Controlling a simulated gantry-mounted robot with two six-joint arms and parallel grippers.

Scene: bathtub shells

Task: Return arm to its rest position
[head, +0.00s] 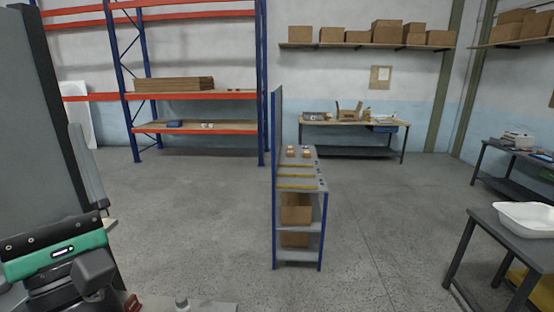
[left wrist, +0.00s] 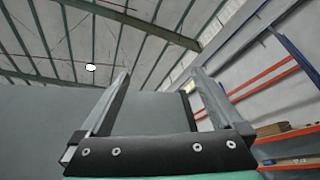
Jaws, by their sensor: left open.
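My left gripper (head: 88,168) is at the left edge of the head view, its green and black wrist low in the picture and its grey fingers pointing up. In the left wrist view the same gripper (left wrist: 160,76) has its two fingers spread wide apart, with nothing between them; the camera looks up toward the roof. My right gripper is in neither view. A white bathtub shell (head: 528,219) lies on a dark table (head: 486,240) at the right edge, far from my left gripper and partly cut off by the frame.
A narrow shelf rack (head: 323,245) with boxes stands mid-floor. A blue and orange rack (head: 190,97) and a workbench (head: 345,123) stand along the back wall. Another table (head: 495,160) is at the right. A dark grey upright panel (head: 35,120) is close at the left. Concrete floor between is clear.

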